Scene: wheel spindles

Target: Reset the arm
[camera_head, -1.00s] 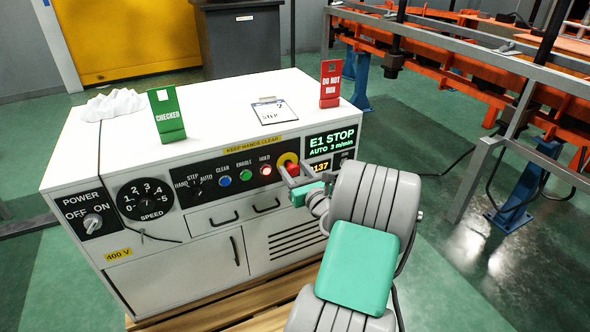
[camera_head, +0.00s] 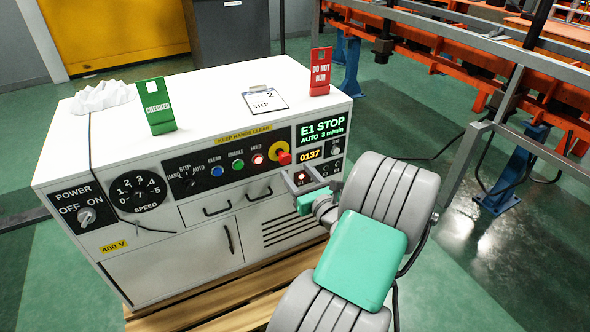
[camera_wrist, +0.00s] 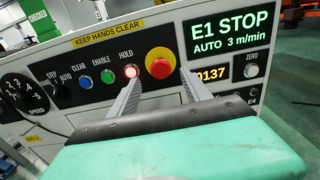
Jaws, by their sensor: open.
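My gripper (camera_head: 303,182) is open and empty, in front of the white control cabinet (camera_head: 165,245). In the wrist view its two fingers (camera_wrist: 162,82) point at the panel, apart, with the red mushroom button on its yellow collar (camera_wrist: 160,66) seen between their tips. In the head view that button (camera_head: 283,156) shows clear above and left of the gripper. Whether the fingertips touch the panel I cannot tell. The display (camera_head: 322,129) reads "E1 STOP AUTO 3 m/min", with 0137 (camera_head: 311,154) below. The HOLD lamp (camera_wrist: 131,71) glows red.
On the cabinet top stand a green CHECKED tag (camera_head: 156,106), a red DO NOT RUN tag (camera_head: 320,72), a STEP card (camera_head: 265,101) and a crumpled white piece (camera_head: 102,96). Orange conveyor frames with grey rails (camera_head: 480,125) stand right. Green floor (camera_head: 530,270) lies open at lower right.

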